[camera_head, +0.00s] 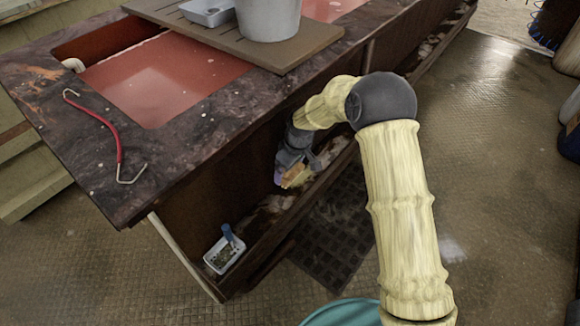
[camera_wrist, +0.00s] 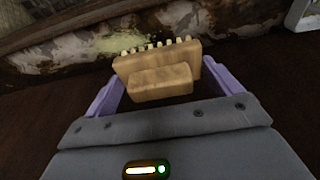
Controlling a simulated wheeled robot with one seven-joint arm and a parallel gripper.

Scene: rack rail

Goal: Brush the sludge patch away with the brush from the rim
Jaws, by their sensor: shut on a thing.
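My gripper (camera_head: 285,178) is low beside the front of the dark counter, over the narrow trough. It is shut on a wooden brush (camera_head: 295,175). In the wrist view the brush (camera_wrist: 155,70) sits between the purple fingers of my gripper (camera_wrist: 160,85), its short pale bristles pointing away from me. A pale yellow sludge patch (camera_wrist: 122,40) lies on the stained trough surface just beyond the bristles. I cannot tell whether the bristles touch it. In the head view my gripper and arm largely hide that spot.
The trough (camera_head: 265,232) runs along the counter's foot. A small white tub (camera_head: 222,256) with a blue object stands at its near end. On the counter (camera_head: 180,155) are a red hooked rod (camera_head: 119,145) and a grey bucket (camera_head: 268,18) on a slatted board. A dark mat (camera_head: 335,240) lies on the floor.

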